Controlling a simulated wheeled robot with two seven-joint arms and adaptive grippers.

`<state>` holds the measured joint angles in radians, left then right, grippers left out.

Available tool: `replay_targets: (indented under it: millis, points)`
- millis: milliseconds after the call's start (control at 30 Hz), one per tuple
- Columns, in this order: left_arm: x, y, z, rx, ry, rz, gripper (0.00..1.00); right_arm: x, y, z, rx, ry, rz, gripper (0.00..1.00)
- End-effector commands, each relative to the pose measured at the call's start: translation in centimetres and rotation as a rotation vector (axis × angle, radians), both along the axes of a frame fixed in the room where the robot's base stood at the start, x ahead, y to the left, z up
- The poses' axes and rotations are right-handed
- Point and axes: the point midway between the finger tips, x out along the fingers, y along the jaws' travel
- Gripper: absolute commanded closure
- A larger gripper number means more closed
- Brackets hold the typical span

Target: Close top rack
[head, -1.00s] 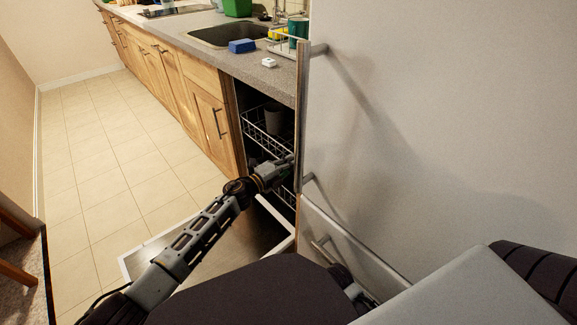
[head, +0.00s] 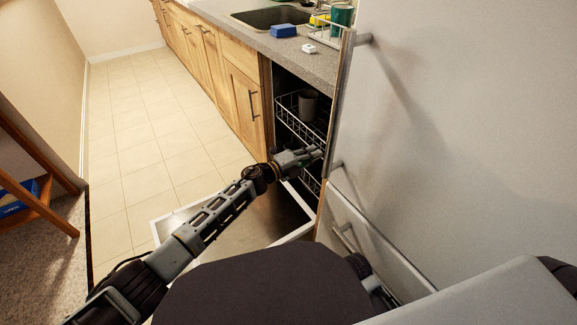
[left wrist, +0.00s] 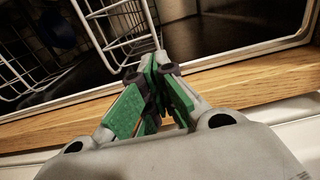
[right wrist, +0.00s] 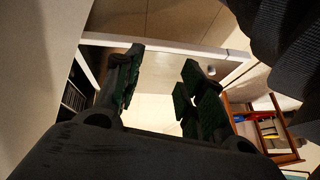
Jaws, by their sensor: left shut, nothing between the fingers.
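The top rack (head: 297,126) is a white wire basket in the open dishwasher under the counter, partly hidden by the fridge edge. A grey cup (head: 308,104) stands in it. My left gripper (head: 318,151) is at the dishwasher opening, just below the front of the top rack and close to the fridge edge. In the left wrist view its green-padded fingers (left wrist: 157,66) are together and empty, in front of white rack wires (left wrist: 124,28); contact is unclear. My right gripper (right wrist: 164,62) is open and empty in its wrist view.
The dishwasher door (head: 265,220) is folded down below my left arm. A large grey fridge (head: 460,130) closes off the right side. Wooden cabinets (head: 240,95) run to the left of the dishwasher. The tiled floor (head: 150,150) is clear.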

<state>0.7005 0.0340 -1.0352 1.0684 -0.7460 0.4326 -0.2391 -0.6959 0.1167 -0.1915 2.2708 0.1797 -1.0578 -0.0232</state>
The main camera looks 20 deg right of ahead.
Motion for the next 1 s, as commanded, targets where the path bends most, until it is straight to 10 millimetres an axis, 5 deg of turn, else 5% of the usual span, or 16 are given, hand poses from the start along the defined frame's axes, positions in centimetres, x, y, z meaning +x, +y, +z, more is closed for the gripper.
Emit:
replay_targets:
  millis: [1000]
  points:
    - [-3.0,9.0,0.0,0.001,0.000,0.000,1.00,-0.6,-1.9,7.2,-0.110,0.097,0.031,0.60]
